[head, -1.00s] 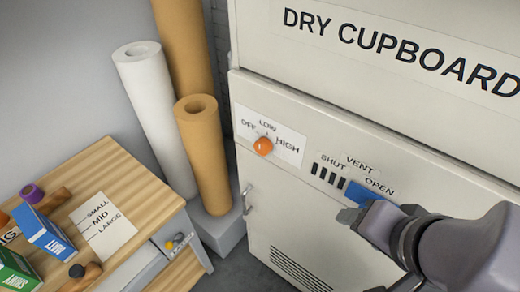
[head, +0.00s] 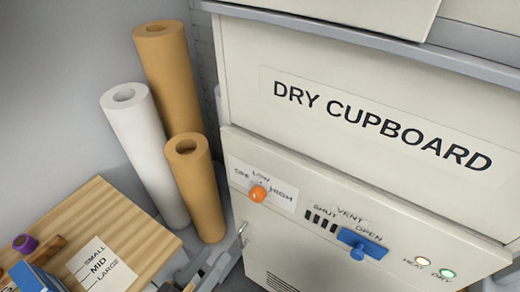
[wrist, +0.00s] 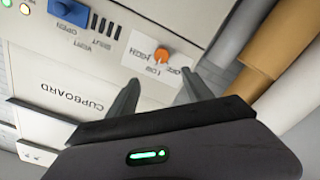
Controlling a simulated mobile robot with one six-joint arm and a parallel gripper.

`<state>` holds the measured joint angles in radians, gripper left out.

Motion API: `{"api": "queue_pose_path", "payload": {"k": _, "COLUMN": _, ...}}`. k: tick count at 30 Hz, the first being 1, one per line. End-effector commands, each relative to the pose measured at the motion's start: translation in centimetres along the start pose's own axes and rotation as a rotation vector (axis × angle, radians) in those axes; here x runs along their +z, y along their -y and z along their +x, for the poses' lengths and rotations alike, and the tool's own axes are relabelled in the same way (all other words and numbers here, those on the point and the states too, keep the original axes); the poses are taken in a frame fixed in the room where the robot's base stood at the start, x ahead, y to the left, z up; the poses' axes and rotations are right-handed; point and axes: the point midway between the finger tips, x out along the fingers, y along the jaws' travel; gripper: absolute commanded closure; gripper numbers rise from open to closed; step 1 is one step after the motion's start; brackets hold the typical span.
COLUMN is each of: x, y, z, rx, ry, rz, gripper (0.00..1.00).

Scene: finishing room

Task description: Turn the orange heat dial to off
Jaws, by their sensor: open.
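The orange heat dial (head: 258,194) is on a white label plate on the cupboard front, with OFF at its left, LOW above and HIGH at its right. Its pointer is too small to read surely. In the wrist view, which is upside down, the orange dial (wrist: 160,55) lies beyond the fingertips and between their lines. My gripper (wrist: 158,90) is open and empty, apart from the dial. In the head view my gripper (head: 208,268) shows in part at the bottom edge, below and left of the dial.
The blue vent slider (head: 362,243) is at the OPEN end, right of the dial. HEAT (head: 423,261) and DRY (head: 447,273) lamps glow further right. Tall rolls (head: 196,190) stand left of the cupboard. A wooden bench (head: 130,215) is at lower left.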

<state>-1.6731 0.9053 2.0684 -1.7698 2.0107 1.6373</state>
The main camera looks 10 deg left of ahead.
Motion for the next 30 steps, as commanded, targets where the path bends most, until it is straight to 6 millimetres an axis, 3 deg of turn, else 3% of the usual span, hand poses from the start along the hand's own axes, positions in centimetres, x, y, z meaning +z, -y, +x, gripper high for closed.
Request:
{"api": "queue_pose_path", "payload": {"k": 2, "x": 0.0, "y": 0.3, "z": 0.3, "rx": -0.007, "ry": -0.021, "rz": 0.009, "gripper": 0.41}}
{"api": "queue_pose_path", "payload": {"k": 5, "x": 0.1, "y": 0.3, "z": 2.6, "rx": -0.004, "ry": -0.016, "rz": 0.009, "gripper": 0.41}}
{"api": "queue_pose_path", "payload": {"k": 12, "x": 0.0, "y": 0.3, "z": 10.0, "rx": -0.002, "ry": -0.012, "rz": 0.006, "gripper": 0.41}}
{"api": "queue_pose_path", "payload": {"k": 18, "x": -0.1, "y": 0.3, "z": 15.0, "rx": -0.003, "ry": -0.012, "rz": 0.006, "gripper": 0.41}}
{"api": "queue_pose_path", "payload": {"k": 24, "x": -0.2, "y": 0.3, "z": 16.9, "rx": -0.006, "ry": -0.014, "rz": 0.006, "gripper": 0.41}}
{"api": "queue_pose_path", "payload": {"k": 30, "x": -0.2, "y": 0.3, "z": 17.1, "rx": -0.007, "ry": -0.015, "rz": 0.006, "gripper": 0.41}}
